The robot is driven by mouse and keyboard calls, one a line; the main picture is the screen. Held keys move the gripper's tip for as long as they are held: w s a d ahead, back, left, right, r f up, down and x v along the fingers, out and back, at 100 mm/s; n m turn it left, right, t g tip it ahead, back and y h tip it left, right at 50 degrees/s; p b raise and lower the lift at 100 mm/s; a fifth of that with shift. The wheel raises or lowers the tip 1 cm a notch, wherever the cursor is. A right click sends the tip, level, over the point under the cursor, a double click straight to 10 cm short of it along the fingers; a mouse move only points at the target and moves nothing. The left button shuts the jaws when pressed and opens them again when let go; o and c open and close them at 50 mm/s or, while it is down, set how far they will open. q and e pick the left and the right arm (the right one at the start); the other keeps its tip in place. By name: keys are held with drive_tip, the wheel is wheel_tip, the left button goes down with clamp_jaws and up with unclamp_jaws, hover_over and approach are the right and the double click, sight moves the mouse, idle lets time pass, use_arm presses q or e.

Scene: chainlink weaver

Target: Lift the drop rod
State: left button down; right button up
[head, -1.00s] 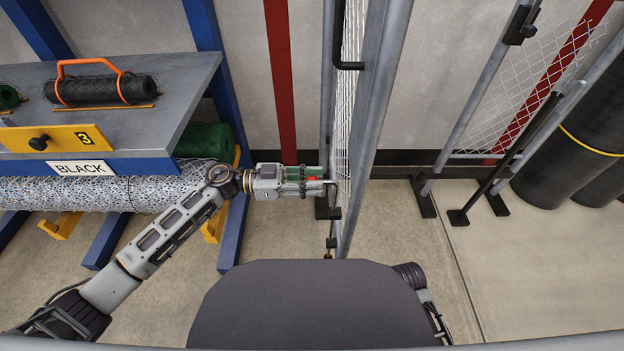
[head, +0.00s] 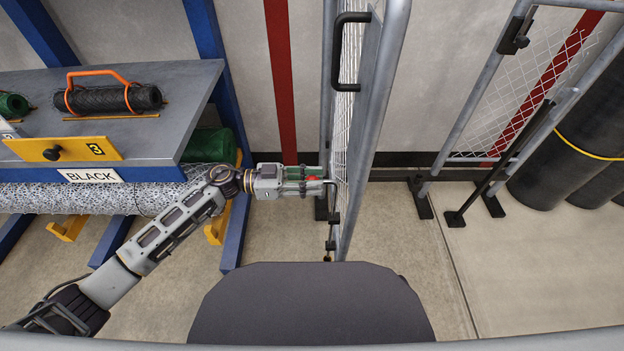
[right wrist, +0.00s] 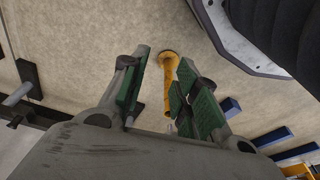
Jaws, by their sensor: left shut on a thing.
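The drop rod (head: 330,232) is a thin dark upright rod with a bent top handle, on the near side of the grey mesh gate (head: 368,130). My left gripper (head: 322,182) reaches in from the left, shut on the rod's bent handle, with a small red part showing between its fingers. The fingers partly hide the handle. Whether the rod's foot touches the floor, I cannot tell. My right gripper (right wrist: 163,62) shows in the right wrist view with green-padded fingers apart and nothing visible held between them; it is out of the head view.
A black pull handle (head: 338,60) is on the gate above the rod. A rack with a yellow drawer front (head: 62,147) and mesh rolls stands left. A second mesh gate frame (head: 460,115) and dark rolls (head: 575,145) stand right.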

use_arm(q)
drive_tip(key=shift+w+r+p, duration=0.1)
drive_tip(key=shift+r+p, duration=0.45)
drive_tip(key=shift+r, duration=0.1)
use_arm(e)
drive_tip(key=shift+s+d+f, duration=0.2)
drive_tip(key=shift+s+f, duration=0.05)
drive_tip(key=shift+f, duration=0.45)
drive_tip(key=shift+s+d+f, duration=0.2)
drive_tip(key=shift+f, duration=0.45)
use_arm(q)
drive_tip(key=c, duration=1.1)
unclamp_jaws()
drive_tip(key=shift+f, duration=0.1)
drive_tip(key=shift+a, duration=0.15)
drive_tip(key=shift+a, duration=5.9)
